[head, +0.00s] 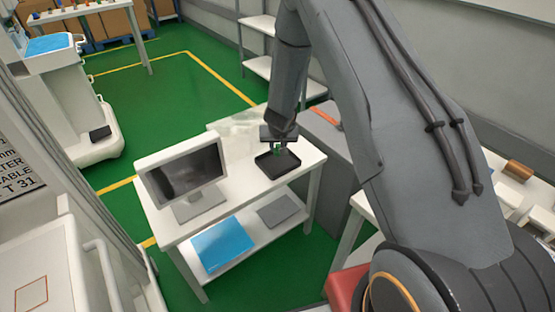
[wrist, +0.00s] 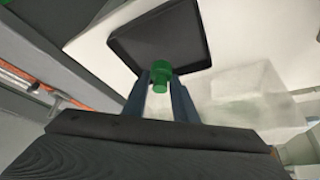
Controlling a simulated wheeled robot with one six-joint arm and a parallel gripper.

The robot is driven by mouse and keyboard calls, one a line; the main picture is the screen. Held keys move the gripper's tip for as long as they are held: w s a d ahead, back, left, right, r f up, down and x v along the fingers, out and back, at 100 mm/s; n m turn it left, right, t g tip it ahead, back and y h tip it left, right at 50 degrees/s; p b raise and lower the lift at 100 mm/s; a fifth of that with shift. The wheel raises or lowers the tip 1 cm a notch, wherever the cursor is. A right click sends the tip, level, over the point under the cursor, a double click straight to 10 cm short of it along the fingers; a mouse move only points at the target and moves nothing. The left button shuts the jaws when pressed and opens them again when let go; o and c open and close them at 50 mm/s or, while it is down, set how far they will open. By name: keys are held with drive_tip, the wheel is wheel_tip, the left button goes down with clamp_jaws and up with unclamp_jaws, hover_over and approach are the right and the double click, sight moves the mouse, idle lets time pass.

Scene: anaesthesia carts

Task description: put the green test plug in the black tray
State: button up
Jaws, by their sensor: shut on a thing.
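The green test plug (wrist: 161,73) is held between the two fingers of my gripper (wrist: 161,92), which is shut on it. In the wrist view the plug shows in front of the black tray (wrist: 182,28). In the head view my gripper (head: 278,147) is over the black tray (head: 276,168), and only a small bit of green shows between the fingers. The tray lies on the white cart top near its right end. I cannot tell whether the plug touches the tray floor.
A monitor (head: 184,170) stands on the same cart top (head: 240,170), left of the tray. A clear, see-through item (head: 236,124) is at its back edge. The lower shelf holds a blue pad (head: 223,245) and a grey item (head: 279,211). A grey cabinet (head: 335,150) stands close on the right.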

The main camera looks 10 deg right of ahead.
sight(278, 155)
drive_tip(key=shift+f, duration=2.45)
drive_tip(key=shift+f, duration=0.15)
drive_tip(key=o, duration=1)
